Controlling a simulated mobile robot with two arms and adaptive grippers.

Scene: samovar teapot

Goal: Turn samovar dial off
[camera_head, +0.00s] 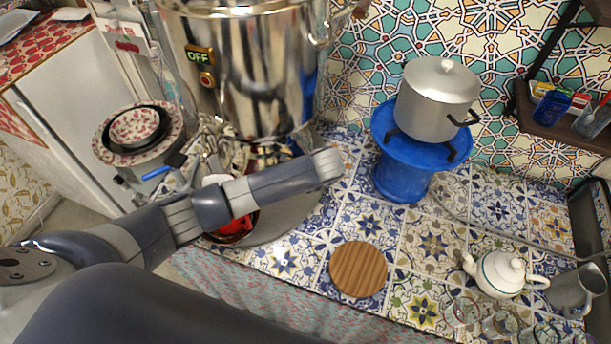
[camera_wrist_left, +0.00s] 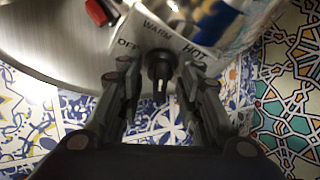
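The samovar (camera_head: 250,75) is a large shiny metal urn at the top left of the head view. A small display on it (camera_head: 199,56) reads OFF, with a round brownish part below it. In the left wrist view a black dial (camera_wrist_left: 159,66) sits by a plate (camera_wrist_left: 170,35) lettered OFF, WARM and HOT. My left gripper (camera_wrist_left: 158,75) is open, with one finger on each side of the dial and gaps showing. In the head view my left arm reaches in front of the samovar's base, and the gripper's fingers do not show. My right gripper is not in view.
A round wooden board (camera_head: 358,268), a white teapot (camera_head: 503,273) and several glasses are on the tiled counter. Stacked patterned bowls (camera_head: 137,128) stand left. Tiles between board and stand are clear.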

